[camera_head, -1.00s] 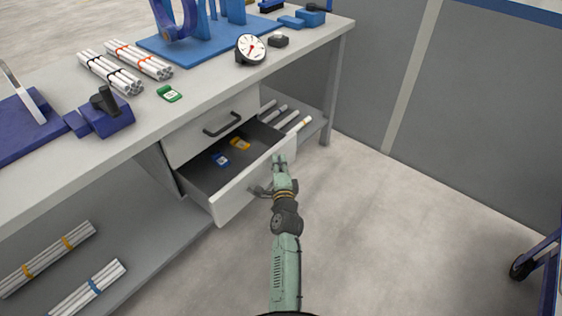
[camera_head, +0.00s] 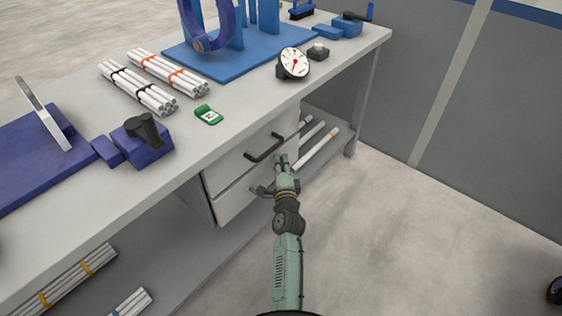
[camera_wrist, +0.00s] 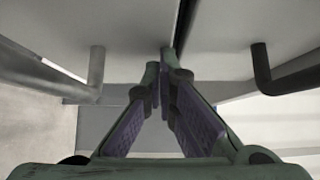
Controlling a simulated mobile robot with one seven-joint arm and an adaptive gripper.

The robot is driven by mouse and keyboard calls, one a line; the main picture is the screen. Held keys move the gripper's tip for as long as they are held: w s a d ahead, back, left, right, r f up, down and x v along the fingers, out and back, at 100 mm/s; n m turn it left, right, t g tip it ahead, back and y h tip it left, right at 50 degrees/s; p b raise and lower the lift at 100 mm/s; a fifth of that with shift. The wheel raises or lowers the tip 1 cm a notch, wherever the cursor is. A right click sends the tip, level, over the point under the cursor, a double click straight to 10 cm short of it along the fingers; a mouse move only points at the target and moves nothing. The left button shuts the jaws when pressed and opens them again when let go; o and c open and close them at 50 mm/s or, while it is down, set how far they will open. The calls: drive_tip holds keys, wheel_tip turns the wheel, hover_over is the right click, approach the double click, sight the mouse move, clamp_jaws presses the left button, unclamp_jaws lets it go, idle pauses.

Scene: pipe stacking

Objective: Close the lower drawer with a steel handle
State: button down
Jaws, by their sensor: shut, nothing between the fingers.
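The lower drawer (camera_head: 233,199) has a white front that sits about flush below the upper drawer (camera_head: 232,165); its inside is out of sight. Its steel handle (camera_head: 260,191) is partly covered by my gripper, and in the wrist view it appears as a grey bar (camera_wrist: 96,72) at left. The upper drawer's dark handle (camera_wrist: 262,70) is at right there. My gripper (camera_head: 282,160) is shut and empty, with its fingertips (camera_wrist: 160,62) at the drawer fronts near the seam between them. I cannot tell if they touch.
The workbench top (camera_head: 240,118) above the drawers carries pipe bundles (camera_head: 138,86), a gauge (camera_head: 294,63), a green device (camera_head: 208,115) and blue fixtures. Loose pipes (camera_head: 318,147) lie on a shelf right of the drawers.

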drive_tip(key=shift+w+a, duration=0.25)
drive_tip(key=shift+a, duration=0.1)
drive_tip(key=shift+a, duration=0.1)
idle(0.3)
